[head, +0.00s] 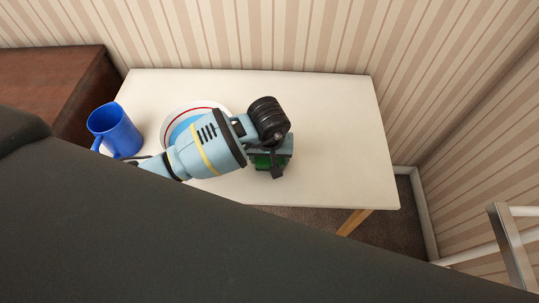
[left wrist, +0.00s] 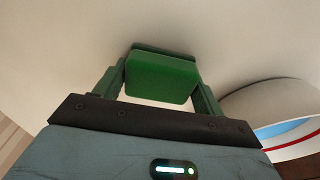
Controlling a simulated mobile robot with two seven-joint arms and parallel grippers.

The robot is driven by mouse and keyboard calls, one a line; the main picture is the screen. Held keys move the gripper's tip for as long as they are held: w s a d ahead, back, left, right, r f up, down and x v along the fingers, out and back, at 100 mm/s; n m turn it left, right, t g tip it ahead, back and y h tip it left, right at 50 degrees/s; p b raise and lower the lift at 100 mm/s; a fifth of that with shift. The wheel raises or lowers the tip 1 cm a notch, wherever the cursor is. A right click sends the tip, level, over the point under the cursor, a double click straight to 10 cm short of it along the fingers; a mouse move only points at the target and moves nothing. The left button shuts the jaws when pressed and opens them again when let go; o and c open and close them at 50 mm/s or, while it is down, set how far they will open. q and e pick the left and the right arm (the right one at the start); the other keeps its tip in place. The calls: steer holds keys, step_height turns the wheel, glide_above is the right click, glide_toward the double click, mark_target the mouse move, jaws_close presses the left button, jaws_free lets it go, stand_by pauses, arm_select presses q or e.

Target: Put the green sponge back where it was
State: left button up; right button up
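The green sponge (left wrist: 162,78) sits between the two fingers of my left gripper (left wrist: 160,88) in the left wrist view, with a finger against each side. In the head view the gripper (head: 272,163) is over the front middle of the white table (head: 335,120), right of the plate. Only a little of the sponge (head: 263,161) shows there, the rest hidden by the gripper. I cannot tell whether the sponge touches the tabletop. My right gripper is in neither view.
A white plate with red and blue rings (head: 187,112) lies left of the gripper, partly under my arm. A blue mug (head: 114,130) stands at the table's left edge. Brown furniture (head: 50,80) is at the left. The table's right side is clear.

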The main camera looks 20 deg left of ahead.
mark_target(269, 161)
arm_select(q)
steer(key=o, duration=0.4)
steer(key=shift+c, duration=0.2)
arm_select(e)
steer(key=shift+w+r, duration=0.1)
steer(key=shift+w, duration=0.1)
arm_select(q)
steer(key=shift+r, duration=0.25)
step_height(269, 161, up, 12)
steer(key=s+p, duration=0.1)
steer(key=shift+s+d, duration=0.2)
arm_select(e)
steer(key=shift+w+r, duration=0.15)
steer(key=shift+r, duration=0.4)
arm_select(q)
steer(key=shift+f, duration=0.15)
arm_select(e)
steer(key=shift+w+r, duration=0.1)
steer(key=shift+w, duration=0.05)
